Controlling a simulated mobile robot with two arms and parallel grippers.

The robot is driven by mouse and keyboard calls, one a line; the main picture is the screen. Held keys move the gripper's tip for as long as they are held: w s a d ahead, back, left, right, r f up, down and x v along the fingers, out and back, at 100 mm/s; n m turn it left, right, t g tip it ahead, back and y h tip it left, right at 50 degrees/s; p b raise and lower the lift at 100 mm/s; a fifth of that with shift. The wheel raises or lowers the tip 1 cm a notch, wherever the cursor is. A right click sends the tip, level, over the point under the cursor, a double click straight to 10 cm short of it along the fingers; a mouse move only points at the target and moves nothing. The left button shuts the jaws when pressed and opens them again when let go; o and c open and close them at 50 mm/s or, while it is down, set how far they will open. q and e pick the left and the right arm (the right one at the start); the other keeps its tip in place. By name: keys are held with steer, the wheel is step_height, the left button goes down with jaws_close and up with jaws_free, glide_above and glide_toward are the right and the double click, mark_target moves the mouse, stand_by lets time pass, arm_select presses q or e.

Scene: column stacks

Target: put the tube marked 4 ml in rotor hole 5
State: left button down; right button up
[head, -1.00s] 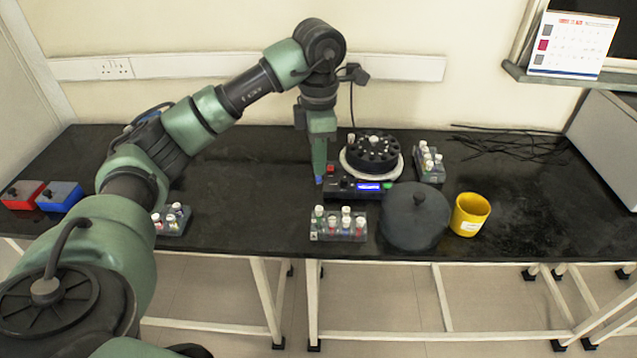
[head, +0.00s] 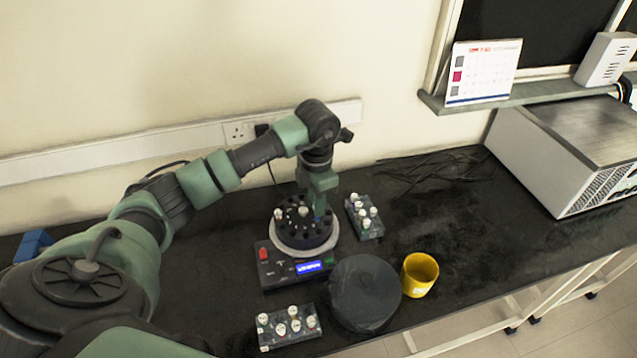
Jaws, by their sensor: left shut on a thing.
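The centrifuge (head: 280,274) stands on the black bench with its lid off. Its dark rotor (head: 291,229) shows a ring of holes and a pale central knob. At least one white-capped tube (head: 278,214) sits at the rotor's left rim. The hole numbers are too small to read. My left gripper (head: 319,212) points down over the right part of the rotor. It is shut on a small tube with a blue part (head: 318,219) showing below the fingers. The tube's marking cannot be read, and I cannot tell whether it has entered a hole. My right gripper is out of view.
One tube rack (head: 273,339) stands in front of the centrifuge and another (head: 372,230) to its right, both with several capped tubes. The round dark lid (head: 365,296) and a yellow cup (head: 419,275) lie front right. Black cables (head: 435,167) lie behind.

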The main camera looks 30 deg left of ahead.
mark_target(318, 221)
arm_select(q)
steer(key=shift+w+f, duration=0.15)
steer(key=shift+d+f, duration=0.1)
steer(key=shift+f, duration=0.05)
steer(key=shift+s+d+f+b, duration=0.25)
steer(key=shift+d+f+b, duration=0.05)
steer(key=shift+b, duration=0.2)
steer(key=shift+f, duration=0.35)
steer(key=shift+f+b, duration=0.4)
steer(key=shift+w+a+f, duration=0.1)
steer(key=shift+a+f, duration=0.1)
steer(key=shift+f, duration=0.35)
steer(key=shift+b, duration=0.3)
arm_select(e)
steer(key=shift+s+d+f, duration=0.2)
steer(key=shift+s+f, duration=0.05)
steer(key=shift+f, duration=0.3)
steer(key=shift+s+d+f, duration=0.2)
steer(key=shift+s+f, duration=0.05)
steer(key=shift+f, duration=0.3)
